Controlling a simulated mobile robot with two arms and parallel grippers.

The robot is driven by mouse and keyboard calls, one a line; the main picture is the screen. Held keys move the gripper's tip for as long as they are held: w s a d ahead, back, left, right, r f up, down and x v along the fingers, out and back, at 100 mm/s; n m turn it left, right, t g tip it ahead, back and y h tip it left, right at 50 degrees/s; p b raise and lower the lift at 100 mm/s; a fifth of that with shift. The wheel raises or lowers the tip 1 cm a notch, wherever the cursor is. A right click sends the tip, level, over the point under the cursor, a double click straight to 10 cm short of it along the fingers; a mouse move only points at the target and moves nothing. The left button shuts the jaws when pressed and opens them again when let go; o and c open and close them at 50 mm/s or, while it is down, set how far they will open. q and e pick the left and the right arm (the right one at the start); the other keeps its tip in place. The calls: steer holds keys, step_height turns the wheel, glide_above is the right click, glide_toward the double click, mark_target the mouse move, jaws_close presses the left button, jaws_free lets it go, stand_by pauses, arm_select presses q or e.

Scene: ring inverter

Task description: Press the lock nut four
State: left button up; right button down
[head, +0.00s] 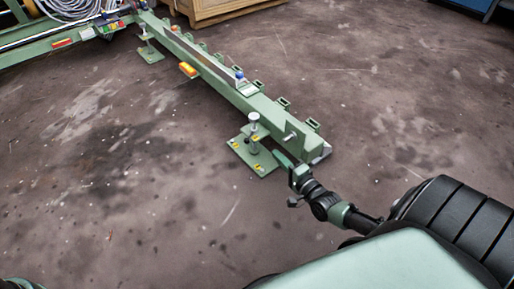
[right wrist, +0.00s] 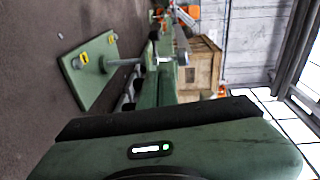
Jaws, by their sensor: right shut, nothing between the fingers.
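A green levelling foot plate (head: 246,158) lies on the floor under the near end of the green rail. Small yellow parts sit near its corners, and an upright post (head: 254,122) rises from it. I cannot tell which part is lock nut four. My right gripper (head: 284,160) is shut and empty, with its tip close to the right side of the plate; contact cannot be made out. In the right wrist view the plate (right wrist: 90,78) shows turned sideways, with yellow parts on its edge. My left gripper is not visible.
The long green rail (head: 215,75) runs from the near right to the back left, with brackets along its side. Another foot (head: 150,55) stands farther back. A wooden crate (head: 215,10) stands behind. The floor left and right of the rail is clear.

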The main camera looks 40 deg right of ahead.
steer(key=b, duration=0.3)
glide_toward(249, 136)
steer(key=d, duration=0.3)
steer(key=w+a+b, duration=0.1)
steer(key=w, duration=0.1)
steer(key=w+a+b, duration=0.1)
steer(key=w+a, duration=0.1)
steer(key=shift+a, duration=0.15)
steer(key=shift+r, duration=0.1)
